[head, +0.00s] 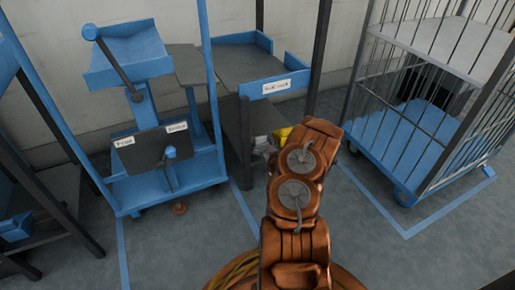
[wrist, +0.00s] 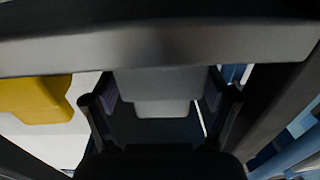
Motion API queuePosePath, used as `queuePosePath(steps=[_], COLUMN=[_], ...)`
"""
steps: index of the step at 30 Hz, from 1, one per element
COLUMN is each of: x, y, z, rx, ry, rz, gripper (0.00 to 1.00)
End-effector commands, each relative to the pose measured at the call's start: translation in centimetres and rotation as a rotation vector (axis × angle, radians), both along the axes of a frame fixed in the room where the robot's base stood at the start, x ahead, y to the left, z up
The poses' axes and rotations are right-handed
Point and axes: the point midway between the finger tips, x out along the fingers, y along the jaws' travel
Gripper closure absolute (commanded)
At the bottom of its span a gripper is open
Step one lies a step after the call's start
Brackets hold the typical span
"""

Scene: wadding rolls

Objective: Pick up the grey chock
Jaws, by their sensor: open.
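The grey chock (wrist: 160,82) is in the upper middle of the wrist view, ahead of my gripper (wrist: 161,97) and between the lines of its two dark fingers. The fingers stand apart, and I see no grip on the chock. I cannot tell how much gap is left between chock and fingers. In the head view a small grey shape, seemingly the chock (head: 260,141), shows under the blue-edged bench, left of my copper-coloured arm. The arm hides my gripper there.
A yellow block (wrist: 36,98) lies left of the chock; it also shows in the head view (head: 282,133). A dark beam (wrist: 160,45) crosses the wrist view above the chock. The bench (head: 275,87) has dark legs. A blue stand (head: 165,185) is left, a wire cage cart (head: 400,150) right.

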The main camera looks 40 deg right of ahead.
Motion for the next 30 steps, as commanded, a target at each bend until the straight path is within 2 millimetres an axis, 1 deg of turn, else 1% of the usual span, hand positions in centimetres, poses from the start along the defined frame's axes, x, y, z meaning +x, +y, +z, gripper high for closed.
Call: queuePosePath(steps=[1,4,13,30], x=[0.6,1.19,1.35,1.33], y=[-0.06,-0.22,-0.26,-0.26], z=[-0.26,-0.2,-0.08,-0.09], rx=[-0.003,-0.001,0.002,0.002], ry=[-0.001,0.001,0.003,0.003], rz=[0.003,0.002,0.002,0.001], gripper=[0.15,0.15,0.16,0.75])
